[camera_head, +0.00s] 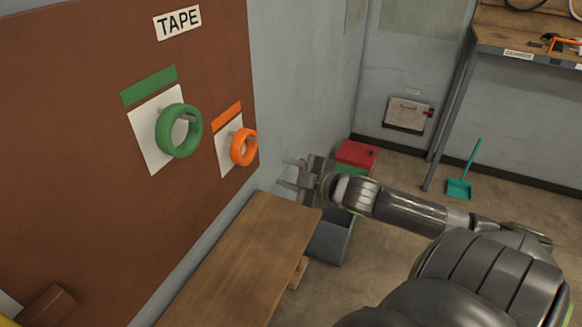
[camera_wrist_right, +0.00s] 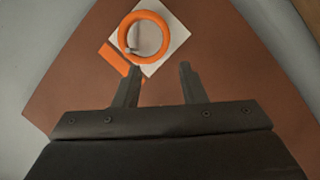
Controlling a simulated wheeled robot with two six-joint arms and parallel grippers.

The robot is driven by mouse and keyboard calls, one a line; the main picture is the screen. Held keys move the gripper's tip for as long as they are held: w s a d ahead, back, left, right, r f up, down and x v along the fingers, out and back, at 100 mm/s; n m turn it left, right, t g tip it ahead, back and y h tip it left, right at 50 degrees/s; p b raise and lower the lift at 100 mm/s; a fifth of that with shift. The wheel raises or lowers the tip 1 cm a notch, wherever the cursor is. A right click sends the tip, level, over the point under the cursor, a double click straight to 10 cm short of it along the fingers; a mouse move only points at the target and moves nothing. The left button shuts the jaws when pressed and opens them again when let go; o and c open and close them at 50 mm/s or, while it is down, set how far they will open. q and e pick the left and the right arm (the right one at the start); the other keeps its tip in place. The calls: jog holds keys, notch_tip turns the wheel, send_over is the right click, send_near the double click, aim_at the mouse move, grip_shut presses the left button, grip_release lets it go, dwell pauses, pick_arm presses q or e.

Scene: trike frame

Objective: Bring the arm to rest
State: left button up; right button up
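My right arm comes in from the lower right in the head view. Its gripper (camera_head: 291,176) is in front of the wall, to the right of the brown board and past the end of the wooden bench. In the right wrist view the two fingers of this gripper (camera_wrist_right: 158,82) stand apart with nothing between them. The orange tape roll (camera_wrist_right: 144,38) hangs on its peg beyond the fingertips, apart from them. It also shows in the head view (camera_head: 243,147). My left gripper is not in view.
A green tape roll (camera_head: 179,131) hangs on the brown board (camera_head: 75,110) under a TAPE label (camera_head: 178,22). The wooden bench (camera_head: 240,262) lies below. A grey bin (camera_head: 330,240) and a red box (camera_head: 356,154) stand on the floor. A teal dustpan (camera_head: 460,188) is farther right.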

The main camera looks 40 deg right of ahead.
jog(key=shift+s+r, duration=0.1)
jog(key=shift+s, duration=0.2)
